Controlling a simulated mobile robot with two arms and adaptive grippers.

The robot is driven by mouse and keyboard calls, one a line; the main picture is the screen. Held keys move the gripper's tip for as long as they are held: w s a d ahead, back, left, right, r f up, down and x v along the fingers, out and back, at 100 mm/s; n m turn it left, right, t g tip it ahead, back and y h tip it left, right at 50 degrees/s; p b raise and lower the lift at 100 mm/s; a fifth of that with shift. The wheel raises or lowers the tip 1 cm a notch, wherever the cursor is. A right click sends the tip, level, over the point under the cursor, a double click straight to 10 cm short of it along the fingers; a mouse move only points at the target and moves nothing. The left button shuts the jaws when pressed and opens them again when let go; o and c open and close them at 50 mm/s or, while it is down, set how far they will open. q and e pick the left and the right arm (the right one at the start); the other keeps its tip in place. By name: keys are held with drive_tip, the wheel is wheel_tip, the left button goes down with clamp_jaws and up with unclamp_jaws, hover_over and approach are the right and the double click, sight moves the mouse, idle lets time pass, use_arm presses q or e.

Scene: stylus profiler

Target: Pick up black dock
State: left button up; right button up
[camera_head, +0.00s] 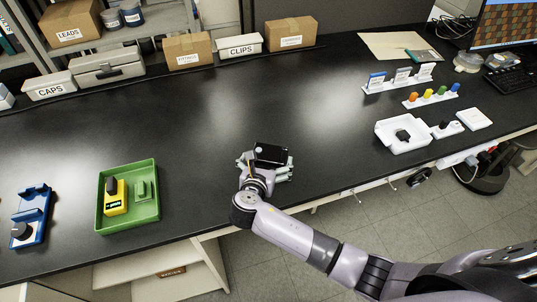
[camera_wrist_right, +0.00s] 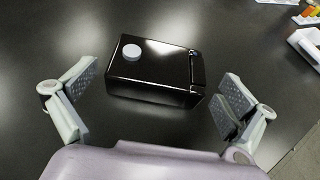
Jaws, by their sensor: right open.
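The black dock, as I take it, is a glossy black box (camera_head: 270,154) with a pale grey round disc on top, on the dark bench top near its front edge. In the right wrist view the box (camera_wrist_right: 155,72) lies between the spread fingers. My right gripper (camera_head: 265,163) is at the box, open, with one finger to each side. A gap shows between each finger and the box in the right wrist view (camera_wrist_right: 152,108). My left gripper is in neither view.
A green tray (camera_head: 128,226) holding a yellow device (camera_head: 116,204) and a blue dock-like piece (camera_head: 31,231) are at the left. A white tray (camera_head: 383,133) and coloured pegs (camera_head: 428,93) are at the right. Boxes line the back. The bench around the box is clear.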

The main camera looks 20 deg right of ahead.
sight(268, 157)
drive_tip(key=shift+p+x, duration=0.3)
drive_tip(key=shift+x, duration=1.6)
drive_tip(key=shift+a, duration=0.1)
drive_tip(key=shift+s, duration=0.1)
drive_tip(key=shift+c, duration=0.2)
drive_tip(key=c, duration=1)
drive_tip(key=shift+r, duration=0.1)
wheel_tip(268, 157, up, 20)
drive_tip(key=shift+f+b, duration=0.1)
drive_tip(key=shift+b, duration=0.7)
